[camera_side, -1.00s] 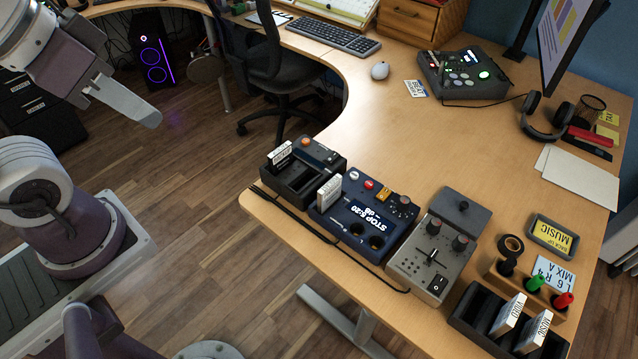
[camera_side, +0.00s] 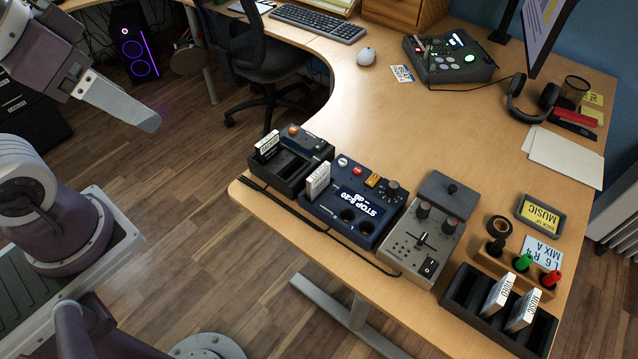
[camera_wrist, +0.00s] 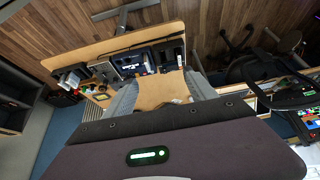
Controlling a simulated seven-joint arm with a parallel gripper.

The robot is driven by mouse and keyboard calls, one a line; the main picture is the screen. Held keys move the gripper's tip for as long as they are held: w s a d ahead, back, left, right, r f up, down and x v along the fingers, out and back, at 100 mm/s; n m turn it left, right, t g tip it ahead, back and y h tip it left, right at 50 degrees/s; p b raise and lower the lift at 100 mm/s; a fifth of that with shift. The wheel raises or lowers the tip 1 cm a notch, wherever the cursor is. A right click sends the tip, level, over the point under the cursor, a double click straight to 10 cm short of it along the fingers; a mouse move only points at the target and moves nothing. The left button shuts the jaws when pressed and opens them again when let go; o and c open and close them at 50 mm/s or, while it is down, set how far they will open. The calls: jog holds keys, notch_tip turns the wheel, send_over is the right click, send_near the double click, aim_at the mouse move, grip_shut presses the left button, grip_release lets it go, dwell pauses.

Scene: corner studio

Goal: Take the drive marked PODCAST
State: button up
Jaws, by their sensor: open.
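My gripper (camera_side: 140,113) hangs at the upper left over the floor, left of and apart from the desk. The wrist view shows its two fingers (camera_wrist: 162,78) spread and empty. One white drive (camera_side: 267,145) stands in the dark dock (camera_side: 311,146) at the desk's left corner. Another white drive (camera_side: 318,180) stands at the left edge of the blue recorder (camera_side: 327,218), whose screen reads STOP. Two more white drives, a left one (camera_side: 498,294) and a right one (camera_side: 523,310), stand in the black rack (camera_side: 463,290) at the near right. I cannot read PODCAST on any label.
A grey fader box (camera_side: 412,251) stands between recorder and rack. A holder with black, green and red plugs (camera_side: 525,262) is behind the rack. A BACK UP MUSIC sign (camera_side: 541,215) and a card (camera_side: 543,250) lie nearby. A cable runs along the front edge. The desk's middle is clear.

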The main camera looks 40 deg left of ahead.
jog(key=o, duration=0.4)
jog(key=m+g, duration=0.5)
jog(key=m, duration=1.2)
send_over(319, 171)
jog(key=a, duration=0.1)
notch_tip(319, 171, down, 22)
jog(key=shift+m+g, duration=0.3)
jog(key=shift+m, duration=0.2)
jog(key=f, duration=0.6)
jog(key=d+f, duration=0.1)
jog(key=f, duration=0.3)
jog(key=shift+c, duration=0.4)
